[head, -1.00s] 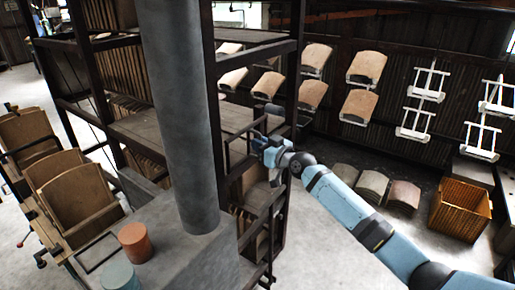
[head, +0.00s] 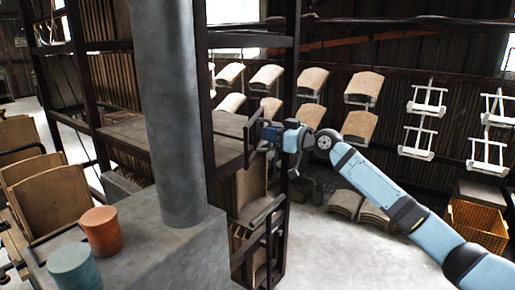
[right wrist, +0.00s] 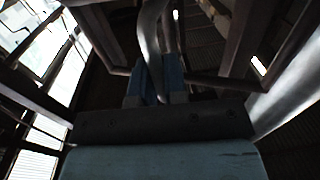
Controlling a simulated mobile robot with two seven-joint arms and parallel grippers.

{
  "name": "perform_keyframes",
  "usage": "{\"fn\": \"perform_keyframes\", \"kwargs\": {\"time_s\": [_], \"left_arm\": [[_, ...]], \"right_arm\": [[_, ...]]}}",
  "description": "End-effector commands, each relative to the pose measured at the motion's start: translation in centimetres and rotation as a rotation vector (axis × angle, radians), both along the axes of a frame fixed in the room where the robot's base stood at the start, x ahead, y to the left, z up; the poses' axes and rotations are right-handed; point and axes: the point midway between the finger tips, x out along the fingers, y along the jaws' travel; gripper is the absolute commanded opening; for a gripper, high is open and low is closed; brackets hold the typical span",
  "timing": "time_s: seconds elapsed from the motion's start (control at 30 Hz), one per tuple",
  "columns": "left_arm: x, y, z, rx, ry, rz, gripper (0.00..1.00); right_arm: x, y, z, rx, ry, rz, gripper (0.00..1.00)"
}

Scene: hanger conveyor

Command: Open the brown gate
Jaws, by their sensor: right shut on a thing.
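The dark brown gate (head: 251,136) appears as a small frame of thin bars at the right front of the dark rack. My left gripper is not in view.
A thick grey column (head: 172,110) blocks part of the rack. Orange (head: 101,231) and teal (head: 75,266) cylinders stand at lower left. Chair-like panels and white hangers (head: 426,103) hang at the back. An orange crate (head: 478,225) stands at right.

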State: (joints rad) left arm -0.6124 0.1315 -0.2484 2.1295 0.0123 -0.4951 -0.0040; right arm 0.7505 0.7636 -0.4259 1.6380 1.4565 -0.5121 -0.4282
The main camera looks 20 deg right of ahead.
Motion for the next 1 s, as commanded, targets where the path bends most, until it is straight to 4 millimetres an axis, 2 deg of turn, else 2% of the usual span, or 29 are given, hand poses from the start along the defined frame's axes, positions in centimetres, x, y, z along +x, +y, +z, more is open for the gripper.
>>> {"fn": "perform_keyframes", "kwargs": {"time_s": [0.03,0.2,0.63,0.87,1.0], "left_arm": [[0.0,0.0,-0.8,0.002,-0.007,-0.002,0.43],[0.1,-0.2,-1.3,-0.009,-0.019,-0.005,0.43],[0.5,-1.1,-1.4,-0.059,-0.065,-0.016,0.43],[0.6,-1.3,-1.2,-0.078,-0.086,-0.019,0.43],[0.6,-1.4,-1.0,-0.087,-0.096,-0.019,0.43]], "right_arm": [[-0.2,-0.7,-0.6,-0.001,-0.001,-0.007,0.0],[-0.7,-2.5,-0.5,0.002,0.0,-0.019,0.0],[-0.1,-6.5,-0.3,0.006,0.0,-0.02,0.0],[0.5,-8.1,-0.1,0.009,0.001,0.127,0.0],[0.8,-8.8,-0.1,0.005,0.002,0.121,0.0]]}}
